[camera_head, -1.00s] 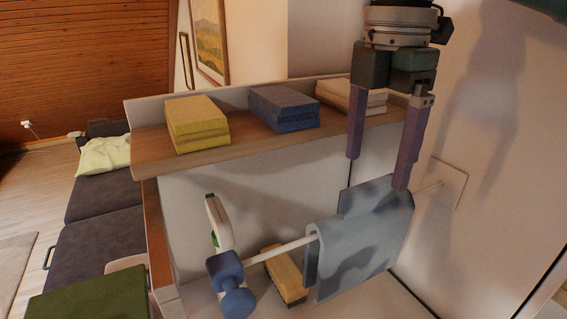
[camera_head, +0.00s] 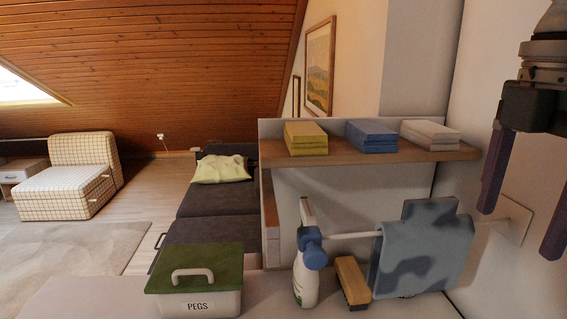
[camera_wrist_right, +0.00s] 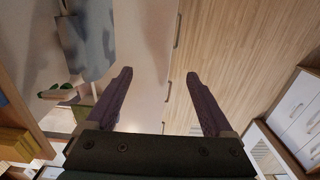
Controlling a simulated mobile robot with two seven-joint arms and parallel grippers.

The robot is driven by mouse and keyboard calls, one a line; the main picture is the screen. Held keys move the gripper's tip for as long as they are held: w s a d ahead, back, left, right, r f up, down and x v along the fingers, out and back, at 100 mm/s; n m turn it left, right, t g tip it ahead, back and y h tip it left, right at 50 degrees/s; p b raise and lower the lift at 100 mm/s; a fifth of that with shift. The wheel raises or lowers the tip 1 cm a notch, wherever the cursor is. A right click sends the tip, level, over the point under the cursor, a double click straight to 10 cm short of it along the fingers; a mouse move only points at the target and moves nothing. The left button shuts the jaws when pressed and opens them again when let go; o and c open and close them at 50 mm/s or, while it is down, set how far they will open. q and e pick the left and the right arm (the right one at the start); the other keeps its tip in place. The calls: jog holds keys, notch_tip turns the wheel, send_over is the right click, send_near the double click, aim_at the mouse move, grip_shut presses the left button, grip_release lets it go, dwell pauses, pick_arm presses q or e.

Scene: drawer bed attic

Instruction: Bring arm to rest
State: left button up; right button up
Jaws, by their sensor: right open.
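My right gripper (camera_head: 520,195) is at the right edge of the head view, pointing down, with its two purple fingers apart and nothing between them. It stands to the right of a blue-grey cloth (camera_head: 420,255) that hangs over a white rail (camera_head: 350,235). In the right wrist view the fingers (camera_wrist_right: 165,100) are spread over empty space, and the cloth (camera_wrist_right: 90,40) hangs at upper left, clear of them. My left gripper is not in view.
A shelf (camera_head: 370,155) holds yellow, blue and white folded stacks. Below are a spray bottle (camera_head: 307,275), a brush (camera_head: 352,283) and a green-lidded peg box (camera_head: 195,280). A wall (camera_head: 540,130) is close to the right gripper. Open floor lies at left.

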jog(key=s+a+f+m+t+y, duration=0.2)
jog(key=s+a+f+m, duration=0.3)
jog(key=s+a+f, duration=0.65)
jog(key=s+d+f+m+t+h, duration=0.25)
jog(key=s+d+m, duration=0.25)
jog(key=s+m, duration=0.6)
pick_arm(q)
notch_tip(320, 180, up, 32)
jog(key=p, duration=3.2)
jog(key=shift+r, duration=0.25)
pick_arm(e)
notch_tip(320, 180, up, 32)
jog(key=w+m, duration=0.1)
jog(key=shift+w+d+g+y, duration=0.15)
jog(key=shift+g+y, duration=0.2)
jog(key=shift+g, duration=0.1)
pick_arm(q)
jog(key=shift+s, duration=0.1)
pick_arm(e)
jog(key=shift+f, duration=0.15)
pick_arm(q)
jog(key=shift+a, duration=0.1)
